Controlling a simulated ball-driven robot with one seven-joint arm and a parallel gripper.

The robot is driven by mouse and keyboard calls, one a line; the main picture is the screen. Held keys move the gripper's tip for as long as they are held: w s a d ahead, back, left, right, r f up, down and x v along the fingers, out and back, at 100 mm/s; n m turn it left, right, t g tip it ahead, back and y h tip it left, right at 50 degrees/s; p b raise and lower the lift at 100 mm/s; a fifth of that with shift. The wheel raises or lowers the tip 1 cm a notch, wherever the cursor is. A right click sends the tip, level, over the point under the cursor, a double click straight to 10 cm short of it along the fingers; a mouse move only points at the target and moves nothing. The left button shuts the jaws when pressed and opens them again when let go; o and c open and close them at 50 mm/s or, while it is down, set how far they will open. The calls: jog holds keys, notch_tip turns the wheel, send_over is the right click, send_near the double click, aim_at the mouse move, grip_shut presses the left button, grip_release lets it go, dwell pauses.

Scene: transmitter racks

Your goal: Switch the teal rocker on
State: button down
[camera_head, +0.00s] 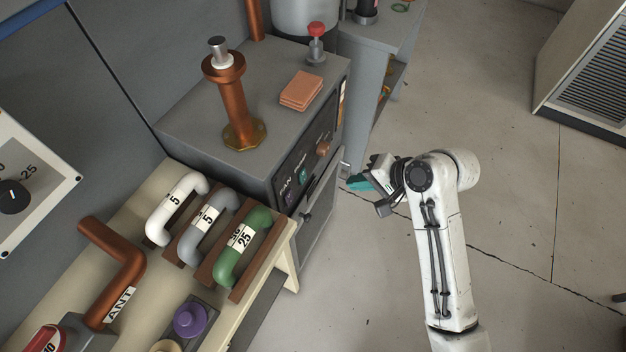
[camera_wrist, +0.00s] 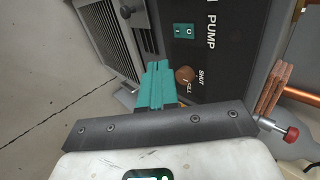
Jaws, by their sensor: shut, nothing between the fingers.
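The teal rocker (camera_head: 303,174) is on the dark front panel of the grey cabinet in the head view. In the wrist view, the teal rocker (camera_wrist: 184,31) shows I and O marks beside the word PUMP. I cannot tell which side is pressed in. My gripper (camera_head: 357,184), with teal fingers, is to the right of the panel in the head view, apart from it. In the wrist view its fingers (camera_wrist: 157,68) are shut and empty, pointing towards the area beside the panel, below and left of the rocker.
A brown knob (camera_wrist: 186,75) marked SHUT and FILL is beside the rocker. A red-topped valve (camera_head: 316,38), orange pads (camera_head: 301,91) and a copper post (camera_head: 237,105) stand on the cabinet. A bench with coloured handles (camera_head: 243,247) is at the left.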

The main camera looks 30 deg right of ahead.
aim_at(303, 176)
jog(key=w+a+r+x, duration=0.1)
jog(key=x, duration=1.2)
jog(key=shift+w+r, duration=0.15)
jog(key=shift+r, duration=0.1)
jog(key=shift+a, duration=0.1)
jog(key=shift+w+a, duration=0.1)
jog(key=shift+w, duration=0.05)
